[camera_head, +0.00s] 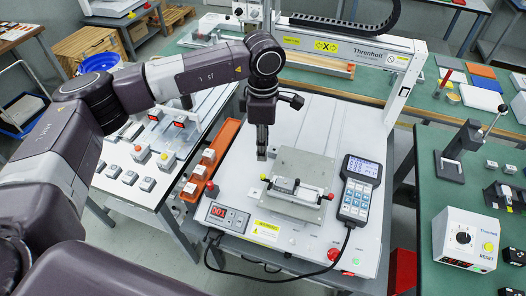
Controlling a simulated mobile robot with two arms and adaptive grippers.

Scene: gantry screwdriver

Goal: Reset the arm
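My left arm comes in from the left and reaches over the gantry machine (330,125). A small clamped workpiece (296,190) with a yellow-green knob and a red knob sits on the plate. A handheld controller (358,190) with a lit screen and blue keys stands to the right of the plate. A red display (227,217) reads 001 at the machine's front left. My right gripper is not in view.
A white table (125,185) further left holds several button boxes. A green bench (455,200) on the right holds a lever press (462,150) and a white RESET box (466,240).

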